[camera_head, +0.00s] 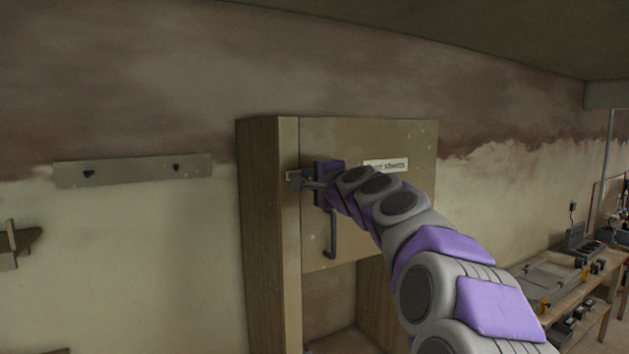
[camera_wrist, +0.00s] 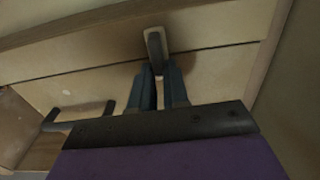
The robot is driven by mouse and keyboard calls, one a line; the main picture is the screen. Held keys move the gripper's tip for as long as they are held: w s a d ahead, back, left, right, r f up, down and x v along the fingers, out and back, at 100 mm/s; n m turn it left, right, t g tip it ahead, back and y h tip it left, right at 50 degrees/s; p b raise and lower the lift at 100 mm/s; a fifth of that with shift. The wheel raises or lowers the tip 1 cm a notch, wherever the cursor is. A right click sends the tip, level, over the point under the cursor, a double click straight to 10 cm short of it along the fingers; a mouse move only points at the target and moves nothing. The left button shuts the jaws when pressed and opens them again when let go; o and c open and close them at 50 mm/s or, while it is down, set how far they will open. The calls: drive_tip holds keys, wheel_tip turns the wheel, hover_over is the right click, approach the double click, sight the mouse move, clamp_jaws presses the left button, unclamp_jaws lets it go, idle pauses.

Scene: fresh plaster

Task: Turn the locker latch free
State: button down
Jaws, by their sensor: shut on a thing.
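The wooden locker (camera_head: 263,220) stands against the wall, with a pale door (camera_head: 385,225) on its upper front. The latch (camera_wrist: 155,47) is a dark turning piece on a light plate at the seam between door and frame. In the wrist view my gripper (camera_wrist: 160,75) has its two blue fingers closed about the lower end of the latch. In the head view my gripper (camera_head: 303,181) is at the door's left edge, and it mostly hides the latch. A dark bar handle (camera_head: 331,234) is on the door below; it also shows in the wrist view (camera_wrist: 80,116).
A label (camera_head: 385,165) is on the door. An open compartment (camera_head: 345,340) lies below it. A board with two hooks (camera_head: 133,171) is on the wall at left. A cluttered workbench (camera_head: 560,285) stands at right.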

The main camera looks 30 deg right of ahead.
sight(292, 171)
drive_tip(key=shift+w+a+f+n+y, duration=0.15)
drive_tip(key=shift+a+f+n+y, duration=0.2)
drive_tip(key=shift+a, duration=0.3)
drive_tip(key=shift+s+a+r+n+b, duration=0.1)
drive_tip(key=shift+a+r+n+b, duration=0.2)
drive_tip(key=shift+n+b, duration=2)
drive_tip(key=shift+s+a+r+n+b, duration=0.2)
drive_tip(key=shift+n+b, duration=1.05)
drive_tip(key=shift+n, duration=2.1)
drive_tip(key=shift+w+a+r+n+b, duration=0.1)
drive_tip(key=shift+a+r+n+b, duration=0.25)
drive_tip(key=shift+n+b, duration=1.95)
drive_tip(key=shift+r+n+p, duration=0.15)
drive_tip(key=shift+n+p, duration=0.35)
drive_tip(key=shift+n, duration=0.3)
drive_tip(key=c, duration=1.5)
unclamp_jaws()
drive_tip(key=o, duration=0.3)
drive_tip(key=shift+w, duration=0.35)
drive_tip(key=shift+o, duration=0.4)
drive_tip(key=shift+s+d, duration=0.1)
drive_tip(key=shift+s, duration=0.15)
